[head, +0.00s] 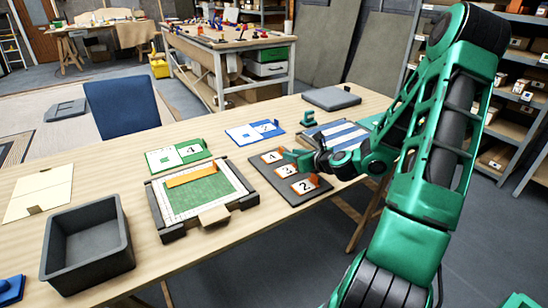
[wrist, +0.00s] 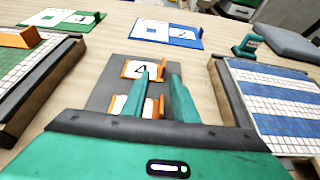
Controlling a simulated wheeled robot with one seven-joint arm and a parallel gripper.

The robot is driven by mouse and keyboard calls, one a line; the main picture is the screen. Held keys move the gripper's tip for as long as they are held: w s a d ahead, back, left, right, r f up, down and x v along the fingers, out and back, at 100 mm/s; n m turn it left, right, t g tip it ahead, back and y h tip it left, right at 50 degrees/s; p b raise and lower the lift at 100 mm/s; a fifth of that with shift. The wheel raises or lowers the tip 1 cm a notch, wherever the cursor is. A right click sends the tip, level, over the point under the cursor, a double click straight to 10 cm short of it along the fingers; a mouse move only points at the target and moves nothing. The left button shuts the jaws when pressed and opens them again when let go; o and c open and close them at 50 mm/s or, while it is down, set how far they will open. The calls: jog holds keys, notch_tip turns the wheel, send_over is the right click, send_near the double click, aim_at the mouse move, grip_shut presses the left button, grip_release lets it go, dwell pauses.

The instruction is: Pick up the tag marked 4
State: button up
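The tag marked 4 (head: 272,157) is a white tile with an orange tab at its right, on the far end of a dark grey plate (head: 262,167). In the wrist view, tag 4 (wrist: 140,69) lies just beyond my gripper (wrist: 160,77). The gripper is open and empty, with two green fingers apart. The orange tab of tag 4 shows between the fingertips; I cannot tell the height gap. In the head view my gripper (head: 298,157) is right of tag 4. Tag 3 (head: 286,170) and tag 2 (head: 304,186) lie nearer; the left finger partly hides one in the wrist view.
A green card (head: 178,155) and a blue card (head: 254,132), both marked 4, lie behind. A framed green mosaic panel (head: 205,192) stands left, a blue-and-white one (head: 338,134) right. A grey bin (head: 87,248) stands at front left. Bare wood lies between them.

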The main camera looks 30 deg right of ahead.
aim_at(273, 154)
jog(key=shift+d+x, duration=0.15)
jog(key=shift+x, duration=1.35)
jog(key=shift+d+x, duration=0.15)
jog(key=shift+x, duration=1.35)
grip_shut()
